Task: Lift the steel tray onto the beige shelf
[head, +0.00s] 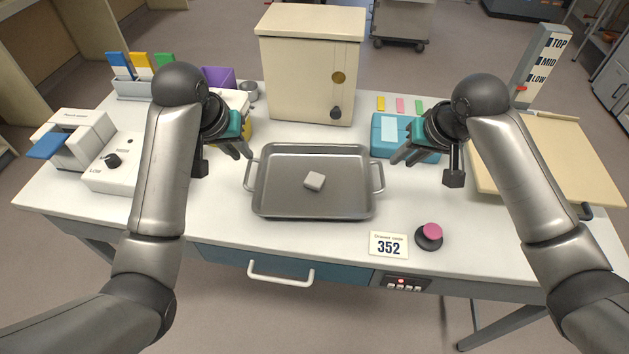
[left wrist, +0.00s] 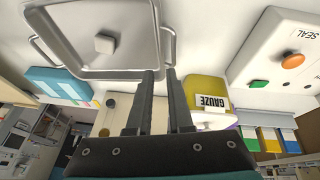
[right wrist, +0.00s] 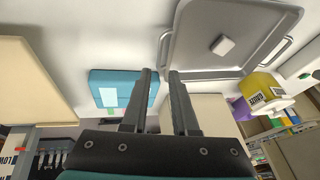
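The steel tray (head: 313,210) lies flat on the white table, with a handle at its left and right ends. A small pale block (head: 314,181) lies in it. The beige shelf (head: 545,150) is a low panel at the table's right, beside a post marked TOP, MID and LOW with a red pointer near LOW. My left gripper (head: 246,154) is open and empty, close to the tray's left handle; its fingertips (left wrist: 160,72) show near that handle. My right gripper (head: 399,160) is open and empty, a little right of the right handle, apart from it.
A beige cabinet (head: 308,75) stands behind the tray. A teal box (head: 386,148) is behind my right gripper. A yellow gauze container (left wrist: 206,92) stands near my left gripper.

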